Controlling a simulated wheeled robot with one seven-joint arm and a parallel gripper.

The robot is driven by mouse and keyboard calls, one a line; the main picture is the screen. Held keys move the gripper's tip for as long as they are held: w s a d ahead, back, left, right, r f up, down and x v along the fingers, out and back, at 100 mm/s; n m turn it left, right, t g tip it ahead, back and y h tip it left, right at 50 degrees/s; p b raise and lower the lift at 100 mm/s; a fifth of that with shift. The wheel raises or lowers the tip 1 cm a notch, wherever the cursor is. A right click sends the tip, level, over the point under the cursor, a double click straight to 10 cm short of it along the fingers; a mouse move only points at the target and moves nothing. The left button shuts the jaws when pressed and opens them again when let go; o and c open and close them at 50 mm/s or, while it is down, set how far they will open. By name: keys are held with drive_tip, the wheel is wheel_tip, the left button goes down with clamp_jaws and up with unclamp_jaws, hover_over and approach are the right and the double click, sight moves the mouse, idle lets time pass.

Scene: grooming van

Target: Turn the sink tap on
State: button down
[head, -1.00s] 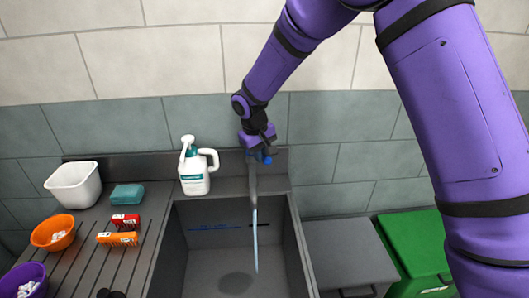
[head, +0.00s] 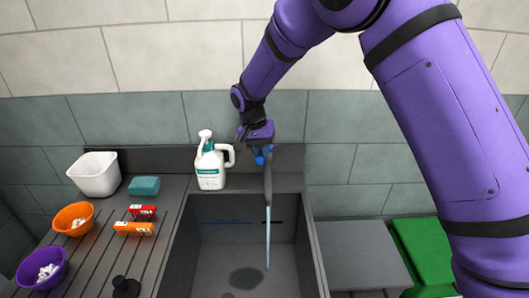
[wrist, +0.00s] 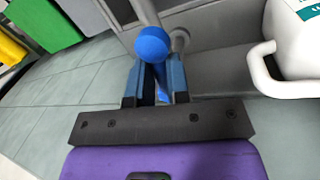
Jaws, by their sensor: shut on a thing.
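The grey sink tap (head: 268,185) stands at the back of the sink (head: 215,262), its spout pointing down over the basin. A thin pale-blue stream of water (head: 267,240) runs from the spout into the basin. In the wrist view a blue ball (wrist: 152,45) sits at the tap, with a blue lever part (wrist: 162,84) between my fingers. My gripper (head: 264,153) is at the tap's top, and in the wrist view my gripper (wrist: 155,88) is shut on this blue tap handle. The fingers partly hide the handle.
A white jug bottle (head: 210,170) stands just left of the tap, close to my gripper. The ribbed drainboard holds a white tub (head: 95,175), a teal sponge (head: 145,186), small boxes (head: 133,229) and two bowls. A green bin (head: 425,255) is at right.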

drive_tip(key=shift+s+a+f, duration=0.2)
drive_tip(key=shift+s+a, duration=0.05)
drive_tip(key=shift+s, duration=0.1)
drive_tip(key=c, duration=1.1)
unclamp_jaws()
drive_tip(key=shift+a, duration=0.1)
drive_tip(key=shift+r, duration=0.15)
drive_tip(key=shift+w+r, duration=0.1)
drive_tip(key=shift+w+r, duration=0.1)
drive_tip(key=shift+r, duration=0.15)
wheel_tip(320, 180, up, 10)
drive_tip(key=a, duration=0.1)
drive_tip(key=shift+w+a, duration=0.15)
drive_tip(key=shift+a, duration=0.25)
